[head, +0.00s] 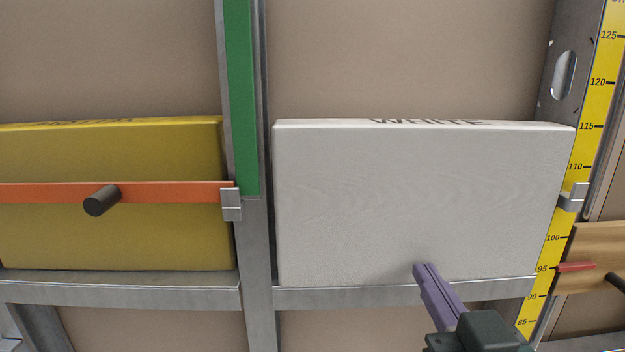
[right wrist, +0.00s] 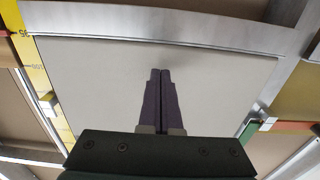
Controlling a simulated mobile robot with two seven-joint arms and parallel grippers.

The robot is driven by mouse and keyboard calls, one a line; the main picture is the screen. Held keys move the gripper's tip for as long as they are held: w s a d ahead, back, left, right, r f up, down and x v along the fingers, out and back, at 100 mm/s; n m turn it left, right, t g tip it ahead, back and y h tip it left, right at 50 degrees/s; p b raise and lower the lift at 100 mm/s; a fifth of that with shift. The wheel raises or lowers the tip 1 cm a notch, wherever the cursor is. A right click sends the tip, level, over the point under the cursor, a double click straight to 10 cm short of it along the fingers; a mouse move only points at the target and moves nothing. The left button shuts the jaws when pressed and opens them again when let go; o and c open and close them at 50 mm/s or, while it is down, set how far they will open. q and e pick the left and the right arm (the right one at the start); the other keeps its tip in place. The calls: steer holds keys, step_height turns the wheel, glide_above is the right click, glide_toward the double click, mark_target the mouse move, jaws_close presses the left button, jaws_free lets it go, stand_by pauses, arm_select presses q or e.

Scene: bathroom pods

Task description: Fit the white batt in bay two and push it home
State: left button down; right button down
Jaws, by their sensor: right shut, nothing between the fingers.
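The white batt (head: 420,200) stands upright on the lower metal rail, in the bay between the green-marked stud (head: 241,95) and the stud with the yellow scale (head: 591,110). Its front face and lettered top show; I cannot tell exactly how deep it sits. My right gripper (head: 425,268) is shut and empty, its purple fingers in front of the batt's lower edge, right of its middle. In the right wrist view the fingers (right wrist: 160,73) point at the batt's pale face (right wrist: 95,85); I cannot tell whether they touch it. My left gripper is not in view.
A yellow batt (head: 110,235) fills the left bay, with an orange bar (head: 50,193) and dark knob (head: 101,200) across it. The metal rail (head: 390,296) runs under the batts. A wooden piece with a red pointer (head: 577,267) is at right. Above the white batt the bay is empty.

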steer(key=shift+w, duration=0.1)
stand_by(0.4)
steer(key=shift+s+p, duration=0.7)
steer(key=shift+s, duration=0.45)
stand_by(1.0)
